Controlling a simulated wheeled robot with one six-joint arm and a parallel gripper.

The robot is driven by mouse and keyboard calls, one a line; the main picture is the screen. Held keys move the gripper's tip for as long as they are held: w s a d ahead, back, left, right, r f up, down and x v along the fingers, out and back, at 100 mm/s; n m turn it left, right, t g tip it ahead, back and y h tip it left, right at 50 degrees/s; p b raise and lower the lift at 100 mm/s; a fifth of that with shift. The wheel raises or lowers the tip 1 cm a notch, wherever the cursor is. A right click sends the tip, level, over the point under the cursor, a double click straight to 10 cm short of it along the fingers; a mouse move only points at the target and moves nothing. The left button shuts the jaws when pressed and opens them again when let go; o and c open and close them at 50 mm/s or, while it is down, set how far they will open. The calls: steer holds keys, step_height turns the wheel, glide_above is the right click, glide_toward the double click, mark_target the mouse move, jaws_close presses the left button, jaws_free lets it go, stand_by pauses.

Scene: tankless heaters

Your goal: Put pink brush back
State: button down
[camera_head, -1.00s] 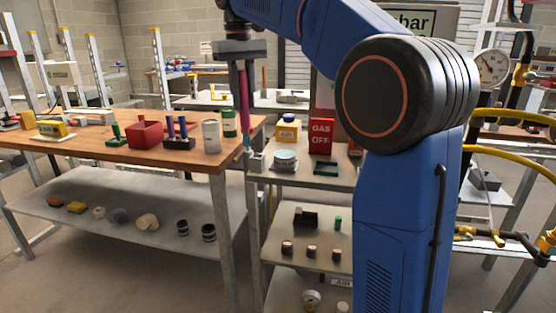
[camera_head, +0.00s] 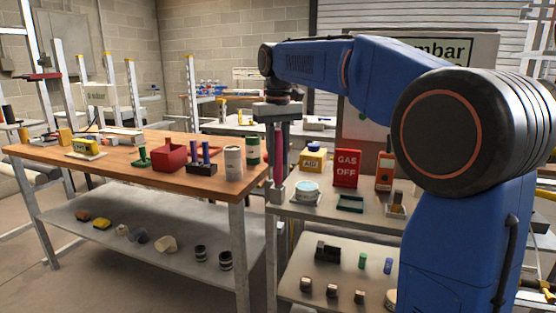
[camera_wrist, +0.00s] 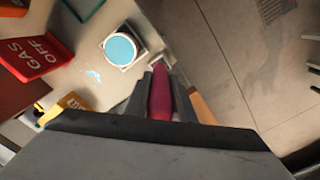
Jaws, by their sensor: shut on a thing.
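My gripper (camera_head: 278,150) points down at the left edge of the grey cart's top shelf. It is shut on the pink brush (camera_head: 278,168), which hangs upright between the fingers. In the wrist view the brush's dark pink handle (camera_wrist: 160,95) shows between the fingers (camera_wrist: 160,86). A small grey metal holder (camera_head: 277,192) sits at the shelf's corner, right under the brush. I cannot tell whether the brush tip is inside the holder or just above it.
On the cart shelf near the gripper are a round tin with a blue top (camera_head: 306,190), a yellow bottle (camera_head: 313,160) and a red GAS OFF sign (camera_head: 347,168). A wooden workbench (camera_head: 120,160) with red and green items stands close on the left.

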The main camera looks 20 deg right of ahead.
mark_target(278, 130)
steer(key=shift+f, duration=0.6)
steer(key=c, duration=1.5)
jaws_free()
step_height(278, 130, up, 12)
